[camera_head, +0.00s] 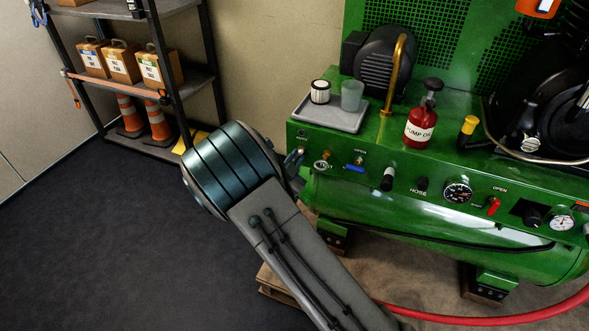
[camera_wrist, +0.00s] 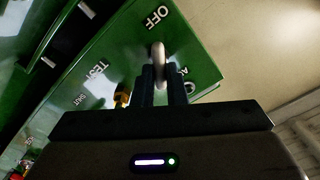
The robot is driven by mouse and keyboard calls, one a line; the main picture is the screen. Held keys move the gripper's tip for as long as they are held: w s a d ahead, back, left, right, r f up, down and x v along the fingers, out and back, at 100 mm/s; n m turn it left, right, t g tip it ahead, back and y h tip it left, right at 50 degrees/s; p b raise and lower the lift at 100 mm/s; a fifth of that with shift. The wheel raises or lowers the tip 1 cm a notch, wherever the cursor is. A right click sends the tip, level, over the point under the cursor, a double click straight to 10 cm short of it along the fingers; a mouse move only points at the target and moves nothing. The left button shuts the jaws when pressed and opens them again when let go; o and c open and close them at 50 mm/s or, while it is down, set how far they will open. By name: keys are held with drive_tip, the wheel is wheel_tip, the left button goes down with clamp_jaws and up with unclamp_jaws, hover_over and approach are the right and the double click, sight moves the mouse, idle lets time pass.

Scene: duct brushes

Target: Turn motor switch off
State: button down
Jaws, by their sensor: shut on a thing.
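The motor switch (camera_wrist: 158,50) is a small pale metal lever on the green panel, seen in the wrist view. Its visible end lies close to the OFF lettering (camera_wrist: 157,17). My gripper (camera_wrist: 163,72) has its two dark fingers closed around the lever, one on each side. The base of the lever is hidden behind the fingers. In the head view my gripper (camera_head: 294,160) is at the left end of the green panel, below the AUTO label, mostly behind my arm. The switch cannot be made out there.
A brass TEST valve (camera_head: 322,164) and a blue-handled valve (camera_head: 355,166) sit just right of my gripper. A grey tray (camera_head: 335,116) with a filter and cup is above. A red oil bottle (camera_head: 420,122) stands further right. A shelf (camera_head: 190,75) stands at left.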

drive_tip(key=m+b, duration=0.3)
drive_tip(key=b, duration=0.2)
drive_tip(key=m+b, duration=0.4)
drive_tip(key=b, duration=0.2)
drive_tip(key=m+b, duration=0.3)
drive_tip(key=b, duration=0.2)
drive_tip(key=shift+f+m+b, duration=0.3)
drive_tip(key=shift+m+b, duration=0.1)
drive_tip(key=shift+r, duration=0.1)
drive_tip(key=c, duration=1.5)
unclamp_jaws()
drive_tip(key=shift+o, duration=0.2)
drive_tip(key=p+v, duration=0.3)
drive_tip(key=v, duration=1.1)
